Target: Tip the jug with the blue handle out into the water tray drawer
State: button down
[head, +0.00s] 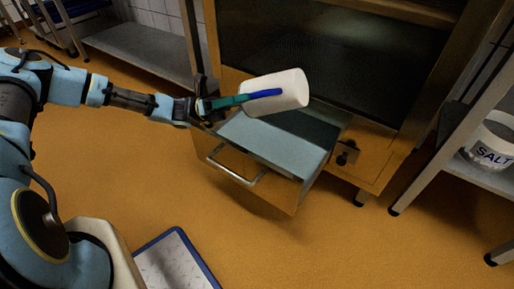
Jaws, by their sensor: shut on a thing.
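The jug (286,96) is white with a blue handle (262,93). It is tipped onto its side in the air, over the back part of the water tray drawer. My gripper (212,103) is at its left, with green fingers shut on the handle. The jug's opening and anything inside it cannot be made out. The water tray drawer (240,174) is pulled out below the steel cabinet, with a bar handle on its front. A pale blue-grey surface shows inside it; I cannot tell whether it is water.
The steel cabinet (375,150) with a dark front stands behind the drawer. At right, a shelf rack holds a tub marked SALT (490,142). A blue-edged mat or tray (180,238) lies on the floor at the front. The orange floor before the drawer is clear.

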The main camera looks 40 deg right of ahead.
jog(key=shift+w+a+r+g+h+p, duration=0.2)
jog(key=shift+w+r+g+p, duration=0.1)
jog(key=shift+r, duration=0.35)
jog(key=shift+w+a+r+g+h+p, duration=0.1)
jog(key=shift+w+r+g+h+p, duration=0.15)
jog(key=shift+r, duration=0.35)
jog(key=shift+w+a+r+g, duration=0.1)
jog(key=shift+r+g, duration=0.15)
jog(key=shift+w+a+r+g+h+p, duration=0.15)
jog(key=shift+w+r+g+h+p, duration=0.15)
jog(key=shift+r, duration=0.3)
jog(key=shift+w+r, duration=0.1)
jog(key=shift+r, duration=0.2)
dwell(0.4)
